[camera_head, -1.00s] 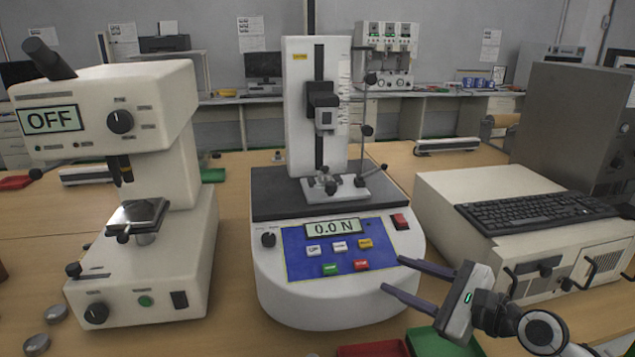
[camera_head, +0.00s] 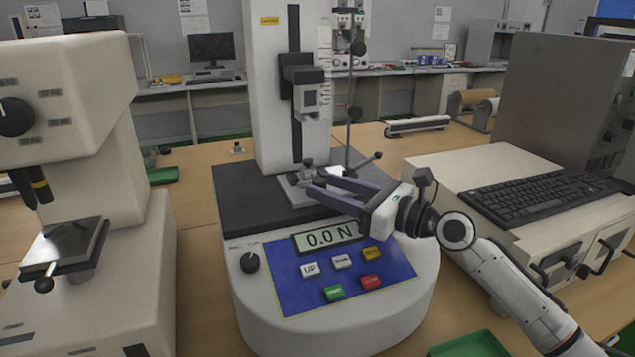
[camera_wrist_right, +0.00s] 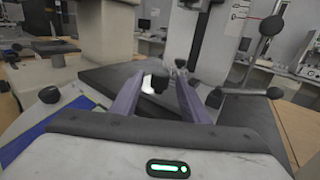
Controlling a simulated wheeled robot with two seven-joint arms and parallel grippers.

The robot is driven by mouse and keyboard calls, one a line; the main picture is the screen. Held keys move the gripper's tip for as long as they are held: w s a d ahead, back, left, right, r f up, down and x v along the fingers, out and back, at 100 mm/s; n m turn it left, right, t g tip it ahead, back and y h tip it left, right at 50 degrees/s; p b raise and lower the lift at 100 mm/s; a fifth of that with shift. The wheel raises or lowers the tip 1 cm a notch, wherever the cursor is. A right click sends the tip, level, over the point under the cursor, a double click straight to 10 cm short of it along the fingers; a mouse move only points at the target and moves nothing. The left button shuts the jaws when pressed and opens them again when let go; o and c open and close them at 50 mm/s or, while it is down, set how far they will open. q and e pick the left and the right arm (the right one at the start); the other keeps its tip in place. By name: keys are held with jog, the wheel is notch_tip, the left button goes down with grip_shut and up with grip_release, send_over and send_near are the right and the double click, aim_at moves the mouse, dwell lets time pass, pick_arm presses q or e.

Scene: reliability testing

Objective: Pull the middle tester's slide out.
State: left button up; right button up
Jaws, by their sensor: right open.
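The middle tester (camera_head: 345,320) is a white force stand with a blue panel and a display reading 0.0 N. Its column (camera_head: 268,95) carries a grey sliding head (camera_head: 308,98). A light metal plate (camera_head: 291,200) with a small clamp (camera_head: 308,167) lies on the dark base top, partly hidden by my gripper. My right gripper (camera_head: 323,181) is open, with its two purple-grey fingers reaching in from the right, close to the clamp. In the right wrist view the spread fingers (camera_wrist_right: 160,82) point at the clamp area; I cannot tell whether they touch anything. My left gripper is not in view.
A lever rod with dark knobs (camera_head: 378,155) stands close to the right gripper. A white tester with a small stage (camera_head: 65,245) is at left. A light box with a keyboard (camera_head: 530,198) is at right. A green tray (camera_head: 468,345) is at the front.

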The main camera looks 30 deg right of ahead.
aim_at(320, 178)
jog(key=shift+x, duration=1.55)
grip_shut()
